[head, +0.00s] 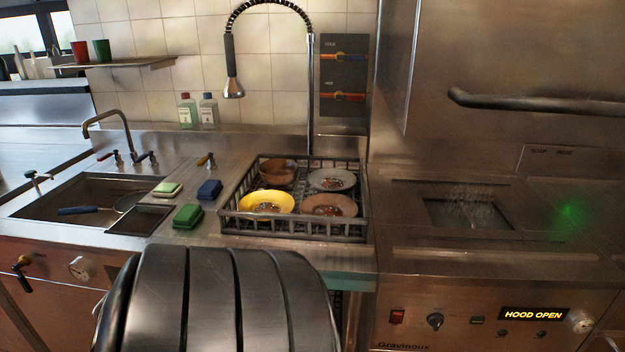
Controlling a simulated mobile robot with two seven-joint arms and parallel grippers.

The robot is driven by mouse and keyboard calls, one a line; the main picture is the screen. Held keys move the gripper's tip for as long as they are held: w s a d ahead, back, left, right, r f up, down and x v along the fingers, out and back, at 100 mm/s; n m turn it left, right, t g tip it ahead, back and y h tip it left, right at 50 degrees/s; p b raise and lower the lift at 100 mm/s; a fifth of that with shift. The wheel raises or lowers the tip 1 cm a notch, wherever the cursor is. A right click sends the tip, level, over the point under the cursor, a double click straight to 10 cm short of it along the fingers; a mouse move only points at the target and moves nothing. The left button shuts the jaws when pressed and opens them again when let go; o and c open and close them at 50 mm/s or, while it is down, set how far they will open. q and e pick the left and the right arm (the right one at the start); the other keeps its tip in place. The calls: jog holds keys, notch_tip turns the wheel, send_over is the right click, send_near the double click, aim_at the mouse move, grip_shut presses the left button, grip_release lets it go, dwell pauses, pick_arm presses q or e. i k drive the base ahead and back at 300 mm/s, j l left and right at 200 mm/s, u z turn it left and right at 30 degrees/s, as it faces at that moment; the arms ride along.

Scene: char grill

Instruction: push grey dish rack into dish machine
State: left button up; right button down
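The grey dish rack (292,228) sits on the steel counter left of the dish machine. It holds a yellow bowl (266,203), a brown bowl (278,172), a grey plate (332,179) and a brownish plate (330,205); some have food scraps on them. The dish machine (490,325) stands at the right, and its lit panel reads "HOOD OPEN". Its bed has a sunken rectangular opening (465,213) with no rack over it. A bar handle (530,102) crosses the steel above. Neither of my grippers is in view.
A sink (75,200) with a tap is at the left. Sponges (187,216) lie on the counter left of the rack. A spray hose (233,85) hangs above. No object shows between the rack and the machine bed.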

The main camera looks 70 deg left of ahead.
aim_at(275, 217)
jog(key=u, duration=2.35)
